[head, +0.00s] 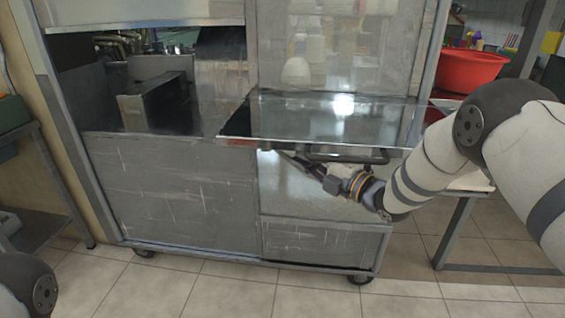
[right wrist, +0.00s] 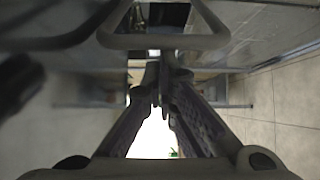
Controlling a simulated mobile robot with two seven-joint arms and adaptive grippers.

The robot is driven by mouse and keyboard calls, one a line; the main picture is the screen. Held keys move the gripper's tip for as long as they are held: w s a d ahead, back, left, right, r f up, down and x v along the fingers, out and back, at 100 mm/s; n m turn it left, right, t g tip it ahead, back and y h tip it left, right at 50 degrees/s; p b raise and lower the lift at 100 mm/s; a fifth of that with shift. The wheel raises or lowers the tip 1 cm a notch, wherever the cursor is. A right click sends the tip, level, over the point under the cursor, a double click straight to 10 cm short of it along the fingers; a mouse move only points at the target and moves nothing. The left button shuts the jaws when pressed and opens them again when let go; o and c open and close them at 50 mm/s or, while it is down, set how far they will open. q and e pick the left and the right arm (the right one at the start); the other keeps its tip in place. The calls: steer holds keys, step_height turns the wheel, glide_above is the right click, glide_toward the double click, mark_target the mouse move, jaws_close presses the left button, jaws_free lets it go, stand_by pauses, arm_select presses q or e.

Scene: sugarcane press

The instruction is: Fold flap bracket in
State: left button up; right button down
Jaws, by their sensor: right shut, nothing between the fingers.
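The flap (head: 320,118) is a shiny metal shelf standing out level from the front of the press cabinet in the head view. The flap bracket (head: 345,157) is a dark bar-like loop under the flap's front edge. In the right wrist view the bracket (right wrist: 163,41) shows as a grey loop across the top, ahead of the fingers. My right gripper (head: 303,163) is under the flap, just below and left of the bracket, pointing left. Its fingers (right wrist: 162,88) are shut and empty in the right wrist view. Whether they touch the bracket cannot be told. My left gripper is out of view.
The metal cabinet (head: 170,190) stands on castors, with an open bay of machinery at upper left. A red basin (head: 468,70) sits on a table at right. A side shelf (head: 35,220) stands at left. The tiled floor in front is clear.

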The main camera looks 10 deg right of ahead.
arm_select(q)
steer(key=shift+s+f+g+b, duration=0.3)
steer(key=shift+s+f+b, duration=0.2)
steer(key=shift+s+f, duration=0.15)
arm_select(e)
steer(key=shift+w+d, duration=0.4)
steer(key=shift+d, duration=0.45)
steer(key=shift+w+d, duration=0.35)
steer(key=shift+d, duration=0.45)
steer(key=shift+w+d, duration=0.4)
steer(key=shift+d, duration=0.45)
steer(key=shift+a, duration=0.1)
